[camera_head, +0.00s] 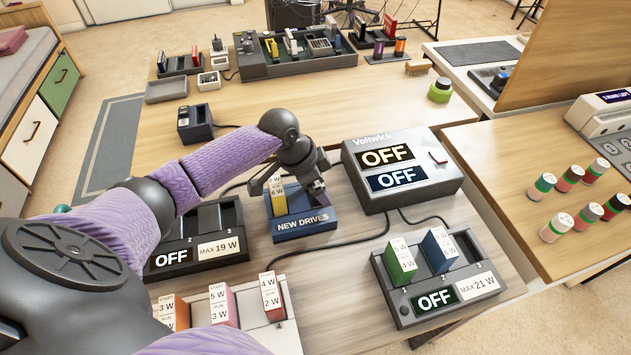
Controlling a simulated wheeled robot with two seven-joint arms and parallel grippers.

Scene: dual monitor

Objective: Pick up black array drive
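The blue NEW DRIVES tray (304,224) stands in the middle of the near table. I cannot make out contact with any drive. My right gripper is not in view.
The Voltwick box (402,170) reads OFF twice. The MAX 21 W array (440,275) holds a green and a blue drive. The MAX 19 W array (196,238) is partly behind my arm. Labelled drives (222,303) stand at the front. Cables cross the table.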

